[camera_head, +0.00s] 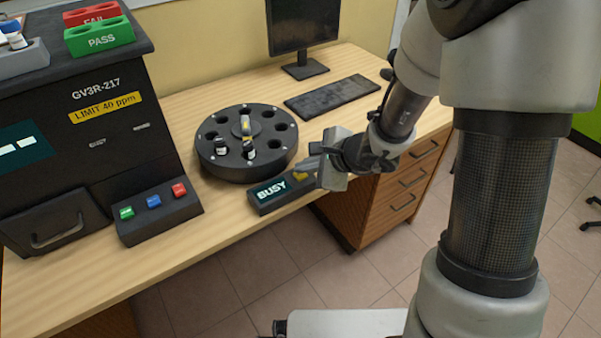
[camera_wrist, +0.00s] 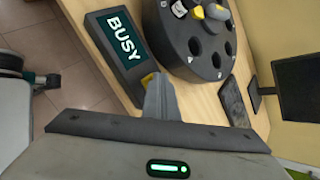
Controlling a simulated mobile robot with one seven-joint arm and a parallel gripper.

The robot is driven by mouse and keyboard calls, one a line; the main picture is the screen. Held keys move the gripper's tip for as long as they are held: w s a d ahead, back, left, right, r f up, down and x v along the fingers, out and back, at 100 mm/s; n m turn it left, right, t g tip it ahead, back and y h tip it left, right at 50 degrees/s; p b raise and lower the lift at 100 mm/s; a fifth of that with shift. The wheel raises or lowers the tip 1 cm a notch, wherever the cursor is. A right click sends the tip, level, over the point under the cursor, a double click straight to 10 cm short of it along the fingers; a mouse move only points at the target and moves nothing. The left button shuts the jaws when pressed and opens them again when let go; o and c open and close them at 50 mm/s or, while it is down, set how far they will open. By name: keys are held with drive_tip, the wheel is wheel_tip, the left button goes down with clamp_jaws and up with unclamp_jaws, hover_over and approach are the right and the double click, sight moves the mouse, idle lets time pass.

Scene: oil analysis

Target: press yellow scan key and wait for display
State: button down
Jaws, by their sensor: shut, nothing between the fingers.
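The scan unit (camera_head: 262,198) is a low black box at the front edge of the desk, and its display (camera_head: 271,190) reads BUSY. The display also shows in the wrist view (camera_wrist: 124,38). The yellow scan key (camera_head: 300,176) sits at the right end of the unit, partly hidden by my gripper. In the wrist view a bit of the yellow key (camera_wrist: 148,79) shows beside the fingertips. My gripper (camera_head: 308,165) is shut and empty, its fingertips at the key. I cannot tell whether they touch it.
A round black carousel (camera_head: 212,160) with several holes and a few vials stands behind the scan unit. A black analyser (camera_head: 100,130) with green, blue and red buttons stands at the left. A keyboard (camera_head: 332,97) and monitor (camera_head: 303,25) are at the back. Bare desk lies front left.

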sight(304, 176)
idle(0.4)
drive_tip(key=shift+r+p, duration=0.55)
drive_tip(key=shift+r, duration=0.3)
wheel_tip(304, 176, up, 5)
drive_tip(key=p, duration=0.3)
drive_tip(key=shift+f, duration=0.15)
drive_tip(key=shift+p, duration=0.3)
